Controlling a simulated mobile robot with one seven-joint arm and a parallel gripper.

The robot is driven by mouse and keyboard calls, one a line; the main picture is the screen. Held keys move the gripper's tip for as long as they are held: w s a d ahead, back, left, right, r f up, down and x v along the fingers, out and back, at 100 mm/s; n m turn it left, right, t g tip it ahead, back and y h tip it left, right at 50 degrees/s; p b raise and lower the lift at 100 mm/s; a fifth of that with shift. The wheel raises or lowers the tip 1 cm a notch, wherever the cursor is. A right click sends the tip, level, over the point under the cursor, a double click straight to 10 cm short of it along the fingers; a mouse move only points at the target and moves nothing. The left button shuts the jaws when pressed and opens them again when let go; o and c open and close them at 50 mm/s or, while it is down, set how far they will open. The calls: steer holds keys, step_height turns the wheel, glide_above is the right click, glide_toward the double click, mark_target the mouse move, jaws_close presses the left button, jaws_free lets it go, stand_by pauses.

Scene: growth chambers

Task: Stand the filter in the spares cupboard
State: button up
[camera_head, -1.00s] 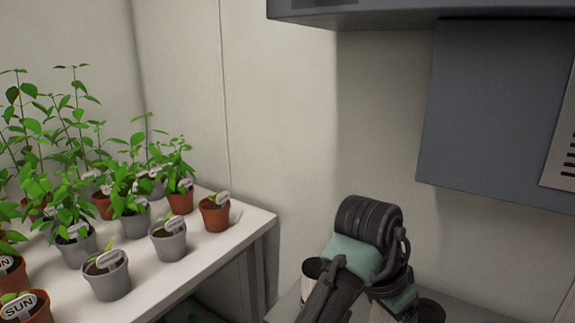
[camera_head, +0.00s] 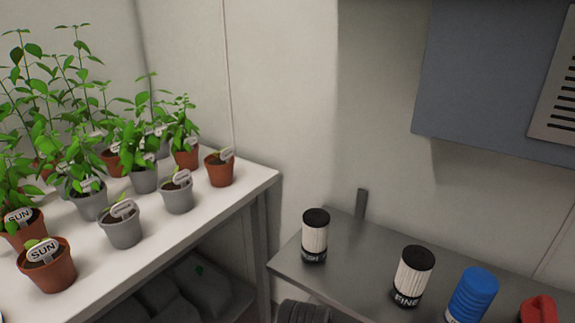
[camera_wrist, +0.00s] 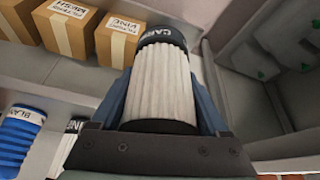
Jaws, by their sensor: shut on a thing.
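My gripper (camera_wrist: 160,95) is shut on a white pleated filter (camera_wrist: 158,82) with black end caps. Its cap carries a partly readable label beginning "CA". The filter lies between my two blue fingers in the wrist view. I cannot tell which thing in view, if any, is the spares cupboard; a blue-grey wall unit (camera_head: 480,85) hangs at upper right.
A metal bench (camera_head: 345,262) holds a white filter (camera_head: 315,236), a "FINE" filter (camera_head: 413,276), a blue cylinder (camera_head: 472,295) and a red object (camera_head: 540,309). Potted plants fill a white table (camera_head: 235,188) at left. Labelled cardboard boxes (camera_wrist: 70,28) show in the wrist view.

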steer(key=s+a+f+n+y, duration=0.2)
steer(key=s+a+f+n, duration=0.2)
steer(key=s+a+f, duration=0.1)
steer(key=s+p+v, duration=0.1)
steer(key=p+v, duration=1.5)
steer(key=p, duration=0.2)
steer(key=shift+s+a, duration=0.25)
steer(key=shift+a, duration=0.1)
